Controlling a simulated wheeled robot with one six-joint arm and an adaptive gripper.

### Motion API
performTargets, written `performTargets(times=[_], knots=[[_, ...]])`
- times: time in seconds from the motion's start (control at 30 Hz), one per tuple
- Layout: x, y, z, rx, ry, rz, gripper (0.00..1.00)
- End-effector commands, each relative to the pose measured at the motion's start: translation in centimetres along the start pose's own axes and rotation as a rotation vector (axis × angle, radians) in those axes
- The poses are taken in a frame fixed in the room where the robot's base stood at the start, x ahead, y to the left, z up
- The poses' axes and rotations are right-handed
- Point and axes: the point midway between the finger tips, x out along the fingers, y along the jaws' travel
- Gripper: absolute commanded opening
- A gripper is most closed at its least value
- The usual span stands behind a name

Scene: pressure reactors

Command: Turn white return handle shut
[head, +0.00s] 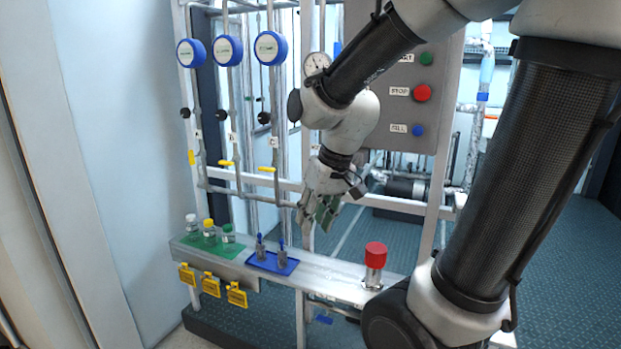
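I cannot make out a white return handle in the head view; it may be hidden behind my arm or gripper, or too small to tell. My gripper (318,218) points down in front of the pipe frame, above the grey ledge. Its fingers show partly, with dark green parts, and their gap is unclear. I see nothing clearly held in it. Yellow valve handles (267,169) sit on the vertical pipes left of my gripper. The leftmost yellow handle (191,157) stands upright, while the other two lie level.
The grey ledge (335,283) carries small capped bottles on a green mat, a blue tray (262,262) and a red-capped cylinder (375,262). Yellow tags (211,285) hang in front. A button panel (405,110) stands behind my arm. A blue handle (323,319) sits below the ledge.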

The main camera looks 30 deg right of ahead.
Motion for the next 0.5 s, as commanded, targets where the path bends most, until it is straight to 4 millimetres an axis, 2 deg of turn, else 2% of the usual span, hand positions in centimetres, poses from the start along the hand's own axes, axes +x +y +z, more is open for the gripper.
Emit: performTargets(times=[0.17, 0.27, 0.33, 0.43, 0.5], knots=[[4.8, -2.0, -4.5, 0.045, 0.046, -0.046, 0.33], [8.9, -3.1, -8.6, 0.101, 0.128, -0.064, 0.33], [12.1, -3.6, -12.2, 0.158, 0.223, -0.059, 0.33], [16.2, -2.6, -17.5, 0.255, 0.409, 0.002, 0.33], [17.9, -0.8, -20.6, 0.322, 0.558, 0.084, 0.33]])
